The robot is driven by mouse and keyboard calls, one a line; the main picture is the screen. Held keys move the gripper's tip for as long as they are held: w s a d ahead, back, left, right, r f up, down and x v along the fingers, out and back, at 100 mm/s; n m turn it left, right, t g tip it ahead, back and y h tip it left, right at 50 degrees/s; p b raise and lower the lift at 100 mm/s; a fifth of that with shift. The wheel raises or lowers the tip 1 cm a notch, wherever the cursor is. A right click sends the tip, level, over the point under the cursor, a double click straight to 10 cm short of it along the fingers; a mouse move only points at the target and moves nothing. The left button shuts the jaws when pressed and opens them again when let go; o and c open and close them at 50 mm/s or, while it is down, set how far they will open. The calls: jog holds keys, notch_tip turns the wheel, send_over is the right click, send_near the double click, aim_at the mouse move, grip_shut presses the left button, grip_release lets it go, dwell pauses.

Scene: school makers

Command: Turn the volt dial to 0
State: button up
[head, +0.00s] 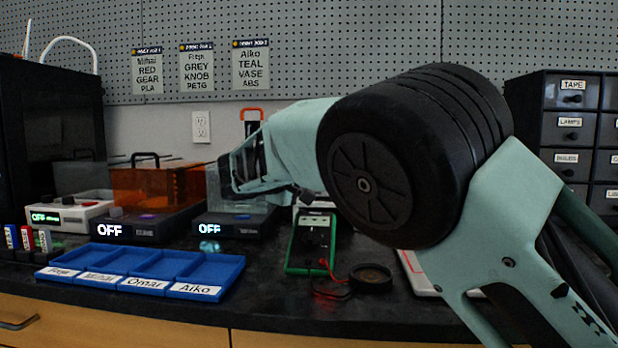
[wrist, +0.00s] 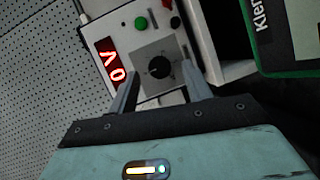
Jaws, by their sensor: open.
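The volt dial (wrist: 160,67) is a round black knob on a light square plate, on the face of a white power supply box (wrist: 146,36). My gripper (wrist: 158,71) is open in the wrist view, with one finger on each side of the dial; contact cannot be told. In the head view my arm covers most of the box, and the dial is hidden.
A green-framed multimeter (head: 298,262) with red leads lies right of my gripper; it also shows in the wrist view (wrist: 254,22). A blue sorting tray (head: 205,262) sits at the front left. Several machines showing OFF stand behind it. A drawer cabinet (head: 545,95) stands at right.

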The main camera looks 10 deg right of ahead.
jog(key=p+v, duration=0.2)
jog(key=v, duration=1.4)
jog(key=shift+p, duration=0.35)
